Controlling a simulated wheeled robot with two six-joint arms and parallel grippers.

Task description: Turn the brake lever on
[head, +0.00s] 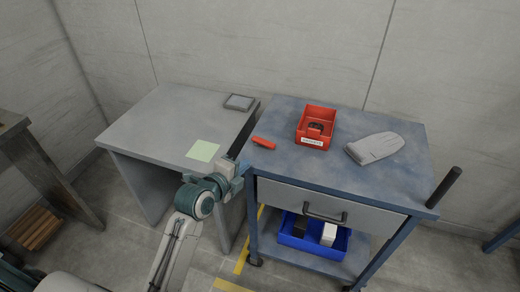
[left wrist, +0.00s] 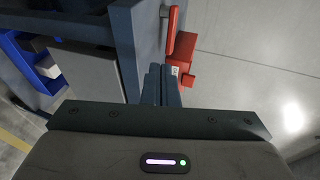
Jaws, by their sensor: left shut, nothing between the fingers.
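A red lever-like handle (head: 264,143) shows at the left edge of the blue cart's top; I take it for the brake lever. In the left wrist view a red bar (left wrist: 172,28) stands beside a red block (left wrist: 188,51), just beyond my fingers. My left gripper (head: 240,168) is at the cart's front left corner, below and left of the red handle. Its fingers also show in the left wrist view (left wrist: 161,84), close together and empty. I cannot tell whether they touch the red part. My right gripper is out of view.
The blue cart (head: 285,118) carries a red bin (head: 315,112) and a grey glove-like item (head: 374,147). Its drawer (head: 330,203) is shut, with a blue bin (head: 342,246) below. A grey table (head: 150,128) stands close on the left. A black handle (head: 444,187) juts out right.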

